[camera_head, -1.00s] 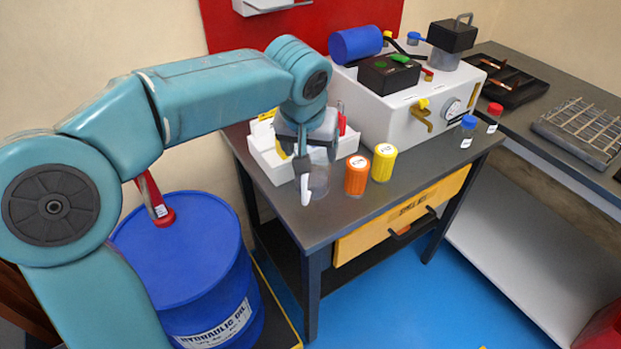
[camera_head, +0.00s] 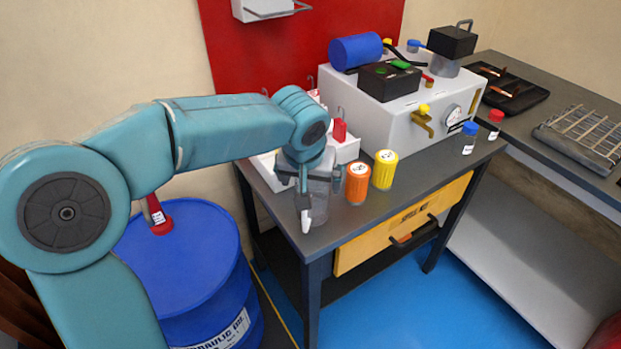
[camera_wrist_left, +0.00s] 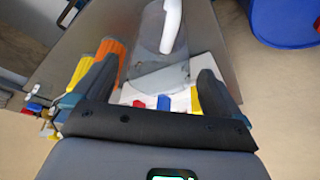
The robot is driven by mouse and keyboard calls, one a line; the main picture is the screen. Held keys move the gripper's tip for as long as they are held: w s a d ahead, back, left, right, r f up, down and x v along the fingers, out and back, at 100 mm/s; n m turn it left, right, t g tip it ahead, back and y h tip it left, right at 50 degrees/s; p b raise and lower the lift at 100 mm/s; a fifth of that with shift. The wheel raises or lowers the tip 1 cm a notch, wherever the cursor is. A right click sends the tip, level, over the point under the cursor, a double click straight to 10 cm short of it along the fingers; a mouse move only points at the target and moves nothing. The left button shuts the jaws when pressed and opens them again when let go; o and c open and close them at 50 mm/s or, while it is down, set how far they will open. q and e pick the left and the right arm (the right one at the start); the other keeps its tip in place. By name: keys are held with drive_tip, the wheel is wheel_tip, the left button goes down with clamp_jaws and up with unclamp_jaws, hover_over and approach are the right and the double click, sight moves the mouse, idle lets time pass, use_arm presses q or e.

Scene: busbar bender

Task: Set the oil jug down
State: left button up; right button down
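The oil jug (camera_head: 318,206) is a clear, see-through vessel with a white handle or spout facing the front. It is upright over the front left part of the dark bench top (camera_head: 370,215), left of the orange bottle. I cannot tell whether its base touches the bench. My left gripper (camera_head: 312,180) comes down on it from above, its fingers on either side of the jug. In the left wrist view the jug (camera_wrist_left: 150,45) shows between the two dark fingers (camera_wrist_left: 155,90). My right gripper is not in view.
An orange-lidded bottle (camera_head: 357,184) and a yellow one (camera_head: 384,170) stand close right of the jug. A white bin (camera_head: 347,150) is behind it. A blue oil drum (camera_head: 190,255) stands left of the bench. The bench's front strip is clear.

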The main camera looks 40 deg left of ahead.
use_arm(q)
drive_tip(key=p+v, duration=0.2)
drive_tip(key=v, duration=1)
drive_tip(key=shift+r, duration=0.15)
idle(0.3)
